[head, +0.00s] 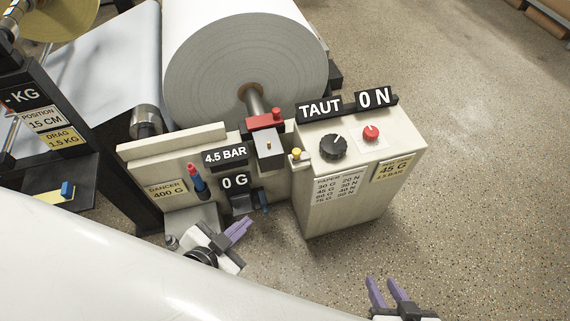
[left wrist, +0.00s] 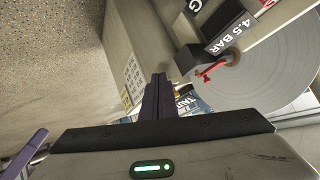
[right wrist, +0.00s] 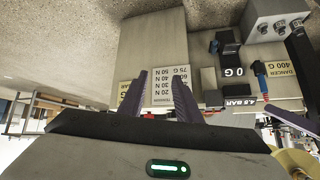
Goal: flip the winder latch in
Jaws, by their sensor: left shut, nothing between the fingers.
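A red latch (head: 265,119) lies across the winder shaft end, above a grey block on the cream machine stand. It also shows red in the left wrist view (left wrist: 210,70), beyond and right of the fingertips. The large white paper roll (head: 245,65) sits behind it on its shaft (head: 254,98). My left gripper (head: 244,223) is shut and empty, low in front of the stand, below and apart from the latch. My right gripper (head: 385,287) is open and empty, at the bottom right in front of the control cabinet, apart from everything.
The control cabinet (head: 405,150) carries a black dial (head: 333,147), a red button (head: 371,132) and "TAUT" and "0 N" signs. A small yellow knob (head: 296,153) and a red-and-blue part (head: 196,180) stand nearby. A white web (head: 100,265) crosses the lower left. Floor at right is clear.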

